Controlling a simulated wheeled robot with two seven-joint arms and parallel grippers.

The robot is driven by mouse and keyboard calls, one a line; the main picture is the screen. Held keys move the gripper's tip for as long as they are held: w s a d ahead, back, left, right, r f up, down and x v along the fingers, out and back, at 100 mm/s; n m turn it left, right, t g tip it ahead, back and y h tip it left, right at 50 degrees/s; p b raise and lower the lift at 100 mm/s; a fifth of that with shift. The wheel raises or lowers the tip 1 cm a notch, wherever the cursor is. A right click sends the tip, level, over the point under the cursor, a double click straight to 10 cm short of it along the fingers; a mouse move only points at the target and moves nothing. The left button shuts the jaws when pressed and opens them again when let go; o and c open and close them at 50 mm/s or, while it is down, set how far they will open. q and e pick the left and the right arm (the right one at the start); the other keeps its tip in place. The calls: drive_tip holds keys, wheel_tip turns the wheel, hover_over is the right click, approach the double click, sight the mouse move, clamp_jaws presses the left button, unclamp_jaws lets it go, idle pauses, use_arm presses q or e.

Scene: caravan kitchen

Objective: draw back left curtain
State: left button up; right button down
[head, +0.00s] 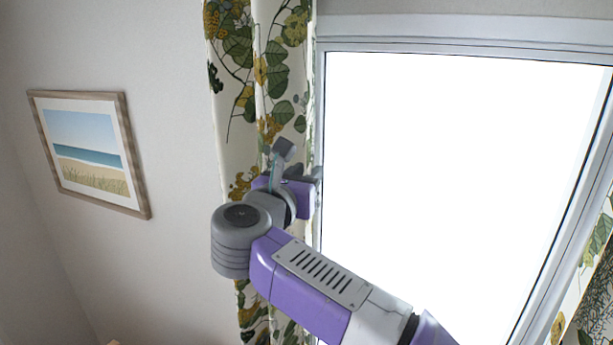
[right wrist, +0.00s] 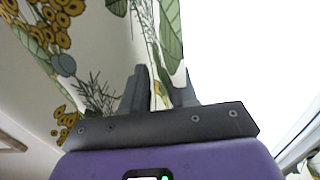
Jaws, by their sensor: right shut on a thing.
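The left curtain (head: 240,130) is white with green leaves and yellow flowers. It hangs bunched in a narrow strip along the left side of the window in the head view. My right gripper (head: 292,165) is at the curtain's right part, beside the window frame. In the right wrist view its two fingers (right wrist: 162,92) are shut on a fold of the curtain (right wrist: 75,50), with cloth rising between them. My right arm hides part of the lower curtain. My left gripper is not in view.
The bright window (head: 450,160) with its pale frame fills the right side. Another patterned curtain (head: 590,270) shows at the right edge. A framed beach picture (head: 88,150) hangs on the left wall. The wall between picture and curtain is bare.

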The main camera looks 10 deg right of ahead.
drive_tip(key=shift+a, duration=0.1)
drive_tip(key=c, duration=1)
unclamp_jaws()
drive_tip(key=shift+s, duration=0.1)
drive_tip(key=shift+o, duration=0.2)
drive_tip(key=b+v, duration=0.2)
drive_tip(key=v, duration=0.5)
drive_tip(key=shift+s+a, duration=0.2)
drive_tip(key=shift+a, duration=0.05)
